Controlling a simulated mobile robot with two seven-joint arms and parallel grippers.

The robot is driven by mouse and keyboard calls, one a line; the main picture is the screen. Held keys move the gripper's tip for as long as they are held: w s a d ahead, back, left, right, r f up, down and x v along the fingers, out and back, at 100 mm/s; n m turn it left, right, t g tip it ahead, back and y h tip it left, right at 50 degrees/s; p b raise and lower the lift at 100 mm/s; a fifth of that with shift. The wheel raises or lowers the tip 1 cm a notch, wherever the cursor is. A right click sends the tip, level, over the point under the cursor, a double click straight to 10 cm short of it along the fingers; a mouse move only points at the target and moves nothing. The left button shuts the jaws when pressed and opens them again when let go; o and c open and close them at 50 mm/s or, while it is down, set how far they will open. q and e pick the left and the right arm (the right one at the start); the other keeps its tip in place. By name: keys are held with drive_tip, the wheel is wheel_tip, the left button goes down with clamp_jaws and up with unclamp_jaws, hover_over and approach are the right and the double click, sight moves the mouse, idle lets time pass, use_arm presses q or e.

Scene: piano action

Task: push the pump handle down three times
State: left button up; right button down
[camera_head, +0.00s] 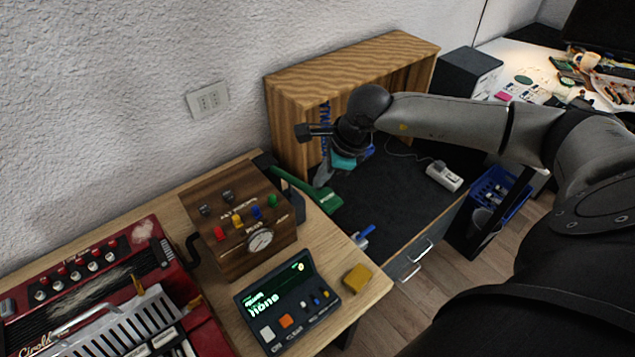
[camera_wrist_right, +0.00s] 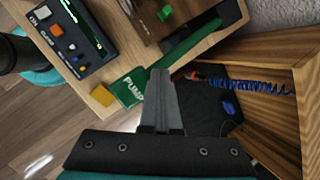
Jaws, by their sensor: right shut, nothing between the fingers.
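The pump handle (camera_head: 306,188) is a green lever that slopes from the back edge of the wooden table out over its right side. In the right wrist view its broad green end (camera_wrist_right: 130,87) carries the word PUMP. My right gripper (camera_head: 322,180) is shut and empty, with its fingertips just beside and above the handle's broad end. In the right wrist view the closed fingers (camera_wrist_right: 160,78) point past that end, close to its right edge. I cannot tell whether they touch it. My left gripper is not in view.
A wooden box with coloured knobs and a gauge (camera_head: 240,228) stands left of the handle. A dark console with a green display (camera_head: 290,300) and a yellow block (camera_head: 356,278) are in front. A wooden open-fronted cabinet (camera_head: 290,130) stands behind my right gripper. A red accordion (camera_head: 190,300) lies left.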

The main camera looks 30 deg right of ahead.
sight(328, 194)
drive_tip(key=shift+s+d+f+b, duration=0.1)
drive_tip(key=shift+s+f+b, duration=0.25)
drive_tip(key=shift+f+b, duration=0.3)
drive_tip(key=shift+s+a+f+b, duration=0.1)
drive_tip(key=shift+s+f+b, duration=0.25)
drive_tip(key=shift+f, duration=0.35)
drive_tip(key=shift+s+d+f+b, duration=0.1)
drive_tip(key=shift+s+f+b, duration=0.2)
drive_tip(key=shift+f+b, duration=0.35)
idle(1.8)
drive_tip(key=shift+w+r+p, duration=0.4)
drive_tip(key=shift+r+p, duration=0.1)
drive_tip(key=shift+r, duration=0.45)
drive_tip(key=shift+w+r+p, duration=0.45)
drive_tip(key=shift+r, duration=0.45)
drive_tip(key=shift+w+r+p, duration=0.4)
drive_tip(key=shift+r+p, duration=0.1)
drive_tip(key=shift+r, duration=0.85)
drive_tip(key=shift+w, duration=0.2)
drive_tip(key=shift+r, duration=0.15)
drive_tip(key=r+p, duration=0.1)
drive_tip(key=w+r, duration=0.1)
drive_tip(key=r, duration=0.1)
drive_tip(key=w+r+p, duration=0.1)
drive_tip(key=shift+a+r+p, duration=0.2)
drive_tip(key=shift+r+p, duration=0.05)
drive_tip(key=shift+p, duration=0.05)
